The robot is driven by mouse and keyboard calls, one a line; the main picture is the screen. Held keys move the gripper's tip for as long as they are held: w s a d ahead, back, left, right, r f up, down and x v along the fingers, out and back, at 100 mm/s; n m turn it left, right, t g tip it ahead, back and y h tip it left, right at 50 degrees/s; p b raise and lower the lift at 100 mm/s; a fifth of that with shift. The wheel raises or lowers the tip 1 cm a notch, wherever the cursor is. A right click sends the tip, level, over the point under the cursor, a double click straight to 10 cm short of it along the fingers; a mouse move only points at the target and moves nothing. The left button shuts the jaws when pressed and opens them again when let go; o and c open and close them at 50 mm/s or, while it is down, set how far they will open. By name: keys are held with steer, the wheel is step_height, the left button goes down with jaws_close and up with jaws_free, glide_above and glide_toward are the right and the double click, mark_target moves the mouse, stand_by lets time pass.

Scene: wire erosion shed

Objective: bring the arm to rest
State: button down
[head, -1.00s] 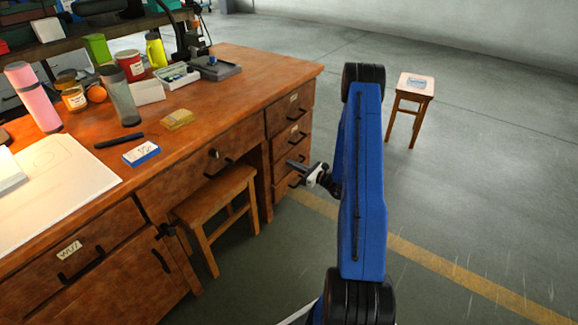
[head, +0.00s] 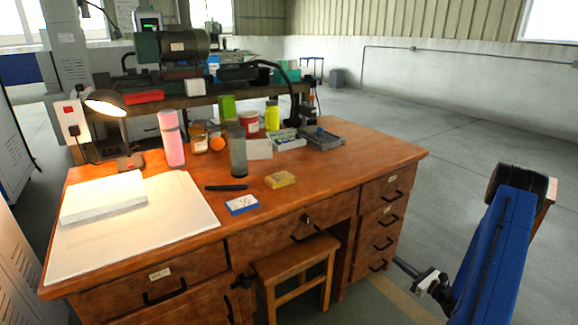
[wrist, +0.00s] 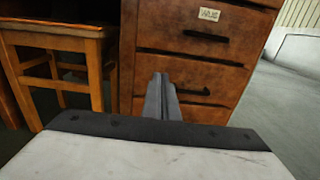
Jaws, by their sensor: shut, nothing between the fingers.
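My blue arm (head: 497,255) stands at the right of the head view, beside the desk's right end and apart from it. My gripper (head: 402,264) points left toward the desk drawers, low in front of them. In the wrist view the two fingers of my gripper (wrist: 162,98) lie together, shut and empty, with the drawer fronts (wrist: 195,65) behind them. No object is between or touching the fingers.
The wooden desk (head: 330,180) carries a lamp (head: 106,103), a pink bottle (head: 172,140), a grey tumbler (head: 238,155) and papers. A wooden stool (head: 295,262) is tucked under it. A bench with machinery (head: 172,46) stands behind. Open floor (head: 420,115) lies at the back right.

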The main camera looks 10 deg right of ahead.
steer(key=s+a+r+n+g+y, duration=0.3)
steer(key=s+a+r+n+g, duration=0.35)
steer(key=a+r, duration=0.65)
steer(key=s+a+r+n+g+y, duration=0.3)
steer(key=a+r+n+g, duration=0.4)
steer(key=a+r+n, duration=0.6)
steer(key=s+a+r+n+g+h, duration=0.1)
steer(key=s+a+r+n+h, duration=0.2)
steer(key=s, duration=0.4)
steer(key=s+a+r+n+g+h, duration=0.2)
steer(key=s+a+h, duration=0.1)
steer(key=s+a, duration=0.35)
steer(key=s+d+r+n+t+h, duration=0.2)
steer(key=s+r+n+h, duration=0.1)
steer(key=s, duration=0.3)
steer(key=s+d+r+n+t+h, duration=0.2)
steer(key=s+d+r+n+h, duration=0.1)
steer(key=s, duration=0.3)
steer(key=shift+n+t+h, duration=0.35)
steer(key=shift+n+h, duration=0.1)
steer(key=shift+h, duration=0.05)
